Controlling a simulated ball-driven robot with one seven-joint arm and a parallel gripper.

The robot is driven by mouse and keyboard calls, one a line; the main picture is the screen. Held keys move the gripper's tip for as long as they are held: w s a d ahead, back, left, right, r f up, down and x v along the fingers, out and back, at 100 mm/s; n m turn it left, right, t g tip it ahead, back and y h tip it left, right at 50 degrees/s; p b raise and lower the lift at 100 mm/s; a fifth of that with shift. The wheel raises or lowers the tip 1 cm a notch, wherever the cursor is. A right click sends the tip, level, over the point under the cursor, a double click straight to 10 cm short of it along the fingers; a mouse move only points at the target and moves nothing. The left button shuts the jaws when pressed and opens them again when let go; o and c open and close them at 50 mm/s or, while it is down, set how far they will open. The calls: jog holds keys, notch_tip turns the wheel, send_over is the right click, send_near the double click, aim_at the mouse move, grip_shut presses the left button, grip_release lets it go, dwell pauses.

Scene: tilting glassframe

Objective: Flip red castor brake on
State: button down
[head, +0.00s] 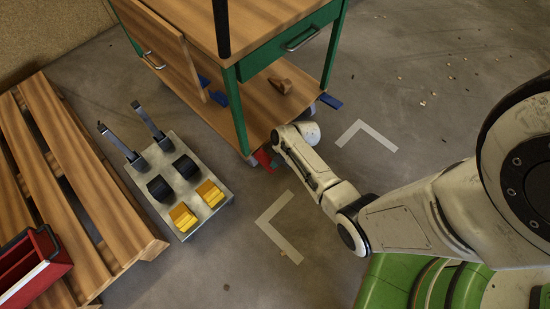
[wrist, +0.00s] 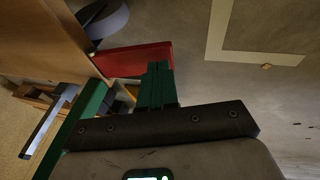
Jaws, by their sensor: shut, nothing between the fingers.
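The red castor brake (head: 265,159) is a small red pedal at the near bottom corner of the green-framed wooden trolley (head: 240,110). In the wrist view the red brake (wrist: 134,59) is a flat red plate beside a grey castor wheel (wrist: 104,18). My gripper (head: 276,142) reaches down to this corner, just right of the pedal. In the wrist view my gripper's green fingers (wrist: 155,84) are shut and empty. Their tips overlap the pedal's edge in the picture; I cannot tell whether they touch it.
Blue pedals (head: 331,101) mark other trolley corners. A metal plate (head: 183,218) with black and yellow parts lies left, beside a wooden pallet (head: 75,190) carrying a red toolbox (head: 35,265). Floor with pale corner marks (head: 280,226) is open to the right.

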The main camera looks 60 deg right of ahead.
jog(key=shift+s+f+t+h+b, duration=0.2)
jog(key=shift+f+t+h+b, duration=0.1)
jog(key=shift+f+t+b, duration=0.95)
jog(key=shift+t+b, duration=0.15)
jog(key=shift+b, duration=0.3)
